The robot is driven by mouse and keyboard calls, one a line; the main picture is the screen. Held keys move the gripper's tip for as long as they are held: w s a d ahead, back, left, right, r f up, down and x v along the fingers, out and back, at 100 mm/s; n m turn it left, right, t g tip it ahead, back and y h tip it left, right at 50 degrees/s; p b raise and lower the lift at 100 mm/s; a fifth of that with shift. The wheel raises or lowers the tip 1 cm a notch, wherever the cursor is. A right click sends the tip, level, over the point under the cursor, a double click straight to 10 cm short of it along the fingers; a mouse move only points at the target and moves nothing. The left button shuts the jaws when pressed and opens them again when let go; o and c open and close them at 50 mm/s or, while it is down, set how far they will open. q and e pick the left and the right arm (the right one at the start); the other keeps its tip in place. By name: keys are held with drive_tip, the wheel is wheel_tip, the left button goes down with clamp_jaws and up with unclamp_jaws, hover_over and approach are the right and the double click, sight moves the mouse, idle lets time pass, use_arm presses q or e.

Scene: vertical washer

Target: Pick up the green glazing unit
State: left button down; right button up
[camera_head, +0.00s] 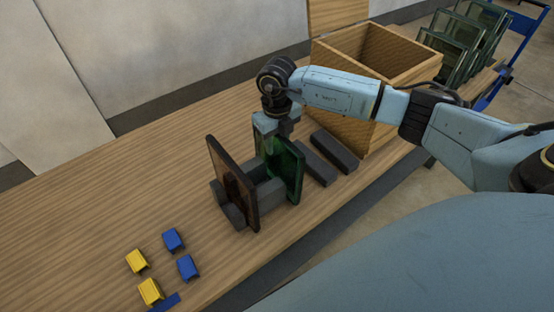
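The green glazing unit (291,174) is a dark green pane standing upright in a dark grey rack (264,193) on the wooden table. A brown-tinted pane (232,184) stands in the same rack, to its left. My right gripper (277,136) points down at the top edge of the green glazing unit. The fingertips are small and partly hidden there, so I cannot tell whether they are closed on it. My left gripper is not in view.
Two dark grey bars (327,157) lie right of the rack, beside an open wooden crate (374,49). Yellow blocks (137,261) and blue blocks (174,240) lie at the lower left. The table's left part is clear. More glass panes (457,47) stand beyond the crate.

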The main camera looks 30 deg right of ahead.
clamp_jaws()
drive_tip(key=shift+w+r, duration=0.1)
drive_tip(key=shift+r, duration=0.05)
idle(1.0)
